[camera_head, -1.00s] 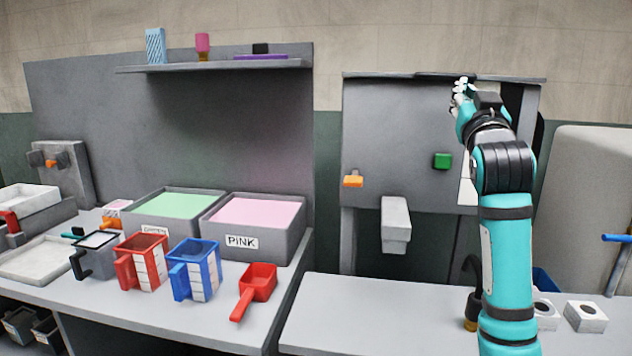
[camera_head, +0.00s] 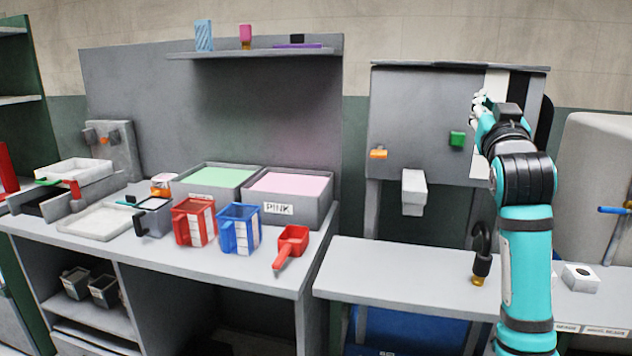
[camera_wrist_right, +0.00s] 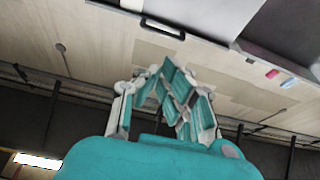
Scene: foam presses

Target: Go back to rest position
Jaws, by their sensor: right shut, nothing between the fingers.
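My right arm rises in the right part of the head view, and its gripper (camera_head: 479,104) is raised in front of the grey press panel (camera_head: 415,120). In the right wrist view the gripper (camera_wrist_right: 172,78) points up toward the ceiling. Its fingers come together at the tips with nothing between them. My left gripper is in neither view.
A grey bench (camera_head: 190,263) on the left carries a green-filled bin (camera_head: 215,177), a PINK bin (camera_head: 290,186), red (camera_head: 193,223) and blue (camera_head: 239,229) jugs and a red scoop (camera_head: 291,241). A lower table (camera_head: 400,275) stands below my right arm.

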